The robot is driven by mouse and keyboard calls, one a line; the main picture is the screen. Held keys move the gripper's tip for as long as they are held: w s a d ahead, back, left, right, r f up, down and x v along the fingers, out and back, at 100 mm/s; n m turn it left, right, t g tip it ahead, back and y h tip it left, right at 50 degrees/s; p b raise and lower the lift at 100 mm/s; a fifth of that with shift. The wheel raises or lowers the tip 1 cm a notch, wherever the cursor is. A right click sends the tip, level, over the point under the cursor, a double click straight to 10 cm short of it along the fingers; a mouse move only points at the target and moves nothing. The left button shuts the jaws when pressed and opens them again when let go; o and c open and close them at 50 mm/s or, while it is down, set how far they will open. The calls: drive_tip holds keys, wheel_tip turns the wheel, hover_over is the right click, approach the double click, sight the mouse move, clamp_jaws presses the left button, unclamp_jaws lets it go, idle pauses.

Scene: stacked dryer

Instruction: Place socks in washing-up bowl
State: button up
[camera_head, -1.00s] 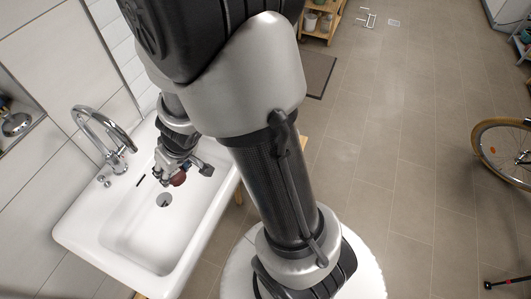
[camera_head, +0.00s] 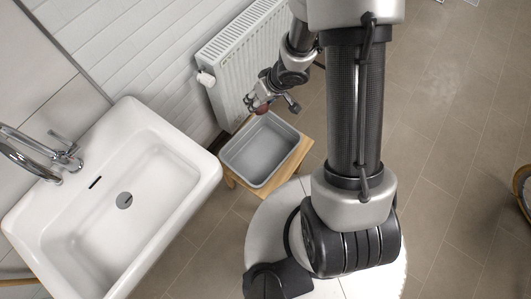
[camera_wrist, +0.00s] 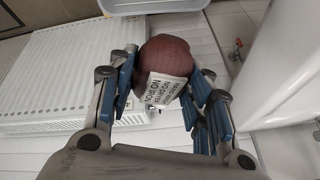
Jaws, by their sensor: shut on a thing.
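The washing-up bowl (camera_head: 259,150) is a grey rectangular tub on a small wooden stool, between the sink and my base. It looks empty. My gripper (camera_head: 262,104) is above the far edge of the bowl in the head view. In the wrist view my gripper (camera_wrist: 165,95) is shut on a dark red balled pair of socks (camera_wrist: 168,58) with a white printed label. The socks show only as a small red spot in the head view (camera_head: 262,109). A pale rim, likely the bowl's (camera_wrist: 165,6), shows at the top of the wrist view.
A white sink (camera_head: 125,200) with a chrome tap (camera_head: 45,150) stands left of the bowl. A white radiator (camera_head: 245,55) is on the wall behind it. The wooden stool (camera_head: 295,160) holds the bowl. Tiled floor to the right (camera_head: 455,150) is clear.

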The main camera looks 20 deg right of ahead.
drive_tip(key=n, duration=0.2)
hover_over(259, 155)
drive_tip(key=d, duration=0.2)
wheel_tip(259, 155, down, 10)
drive_tip(key=f+b, duration=0.2)
drive_tip(key=f, duration=0.6)
drive_tip(key=f+n+b, duration=0.1)
drive_tip(key=f+b, duration=0.2)
drive_tip(key=f, duration=0.6)
drive_tip(key=s+f+n+g+y+b, duration=0.1)
drive_tip(key=f+b, duration=0.1)
drive_tip(key=f, duration=0.7)
drive_tip(key=shift+a+f+b, duration=0.15)
drive_tip(key=shift+b, duration=0.25)
drive_tip(key=shift+f+b, duration=0.9)
drive_tip(key=shift+f, duration=1.45)
drive_tip(key=shift+f, duration=0.15)
drive_tip(key=o, duration=1.2)
